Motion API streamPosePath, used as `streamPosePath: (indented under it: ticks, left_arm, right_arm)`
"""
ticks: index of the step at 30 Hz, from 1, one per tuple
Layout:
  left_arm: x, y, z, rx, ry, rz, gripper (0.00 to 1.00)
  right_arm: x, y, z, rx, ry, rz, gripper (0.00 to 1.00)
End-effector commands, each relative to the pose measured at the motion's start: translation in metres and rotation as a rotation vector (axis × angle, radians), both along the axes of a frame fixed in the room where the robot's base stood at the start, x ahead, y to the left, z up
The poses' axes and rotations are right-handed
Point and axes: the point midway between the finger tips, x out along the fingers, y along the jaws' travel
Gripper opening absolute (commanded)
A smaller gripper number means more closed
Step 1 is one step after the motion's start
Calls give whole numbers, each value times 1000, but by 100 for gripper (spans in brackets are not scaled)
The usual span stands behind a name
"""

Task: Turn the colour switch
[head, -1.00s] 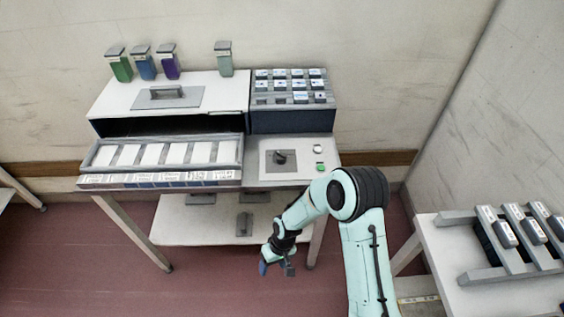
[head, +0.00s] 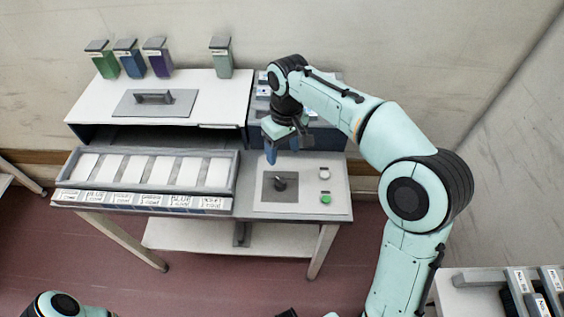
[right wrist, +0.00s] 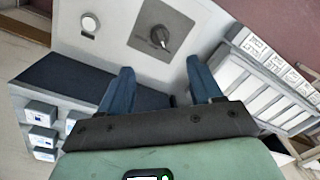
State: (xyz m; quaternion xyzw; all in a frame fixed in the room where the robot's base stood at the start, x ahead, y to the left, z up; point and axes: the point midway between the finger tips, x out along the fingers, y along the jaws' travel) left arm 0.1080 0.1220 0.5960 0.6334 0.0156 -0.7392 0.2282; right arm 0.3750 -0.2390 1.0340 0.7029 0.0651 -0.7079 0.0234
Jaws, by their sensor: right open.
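The colour switch is a dark rotary knob (head: 279,183) on a grey square plate (head: 268,194) on the white panel at the right of the machine. In the right wrist view the knob (right wrist: 160,36) shows beyond the fingertips, with its pointer towards the lower right of the picture. My right gripper (head: 281,152) hangs above and behind the knob, fingers down, open and empty. In the right wrist view its two blue fingers (right wrist: 161,77) are spread, with nothing between them; they do not touch the knob. My left gripper is out of view.
A green button (head: 326,199) and a white button (head: 324,174) sit right of the switch. A tray of white compartments (head: 236,180) lies to its left. The dark rack of small boxes (right wrist: 75,85) stands close behind the gripper.

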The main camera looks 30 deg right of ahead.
Motion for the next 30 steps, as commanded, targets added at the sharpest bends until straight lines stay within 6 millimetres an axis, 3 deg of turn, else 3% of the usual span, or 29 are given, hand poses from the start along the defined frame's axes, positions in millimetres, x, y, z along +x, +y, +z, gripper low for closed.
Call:
streamPosePath:
  ticks: [8, 21, 30]
  left_arm:
    - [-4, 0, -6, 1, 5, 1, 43]
    - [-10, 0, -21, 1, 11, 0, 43]
    - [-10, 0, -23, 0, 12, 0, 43]
  right_arm:
    - [-1, 2, -25, 1, 3, 1, 64]
    - [-2, 7, -112, 1, 3, 0, 64]
    - [-1, 8, -134, 0, -1, 0, 64]
